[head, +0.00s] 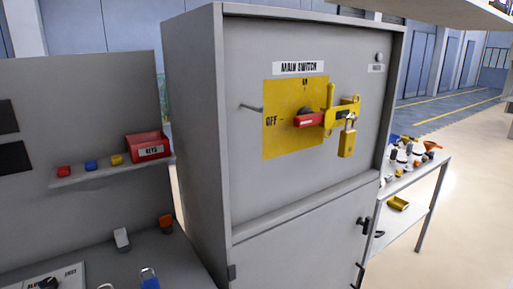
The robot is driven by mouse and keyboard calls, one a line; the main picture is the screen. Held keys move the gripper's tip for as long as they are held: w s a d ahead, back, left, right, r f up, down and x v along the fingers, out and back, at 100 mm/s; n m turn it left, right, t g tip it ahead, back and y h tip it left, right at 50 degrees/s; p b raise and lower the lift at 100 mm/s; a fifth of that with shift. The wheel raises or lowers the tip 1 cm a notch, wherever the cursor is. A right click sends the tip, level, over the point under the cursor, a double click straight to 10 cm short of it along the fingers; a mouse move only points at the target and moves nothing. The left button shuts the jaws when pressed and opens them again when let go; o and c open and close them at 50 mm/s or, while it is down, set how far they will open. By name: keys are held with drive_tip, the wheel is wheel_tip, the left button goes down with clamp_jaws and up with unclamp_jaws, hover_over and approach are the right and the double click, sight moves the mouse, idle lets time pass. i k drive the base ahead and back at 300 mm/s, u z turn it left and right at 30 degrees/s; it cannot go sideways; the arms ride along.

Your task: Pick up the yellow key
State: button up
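A small yellow piece, which looks like the yellow key (117,160), lies on the narrow grey shelf (85,180) at the left. It is the rightmost of a short row, beside a blue piece (91,165) and a red piece (64,171). A red bin labelled KEYS (147,146) stands just to its right at the shelf's end. Its exact shape is too small to make out. My gripper is not in view.
A tall grey cabinet stands right of the shelf, with a red switch handle (308,120) at OFF and a yellow padlock (346,143) on a yellow hasp. A bench below the shelf holds small items. A cluttered table (432,178) stands at right.

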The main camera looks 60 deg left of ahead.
sight(116, 159)
drive_tip(key=u, duration=2.7)
drive_tip(key=k, duration=0.55)
drive_tip(key=u, duration=0.25)
drive_tip(key=i, duration=0.45)
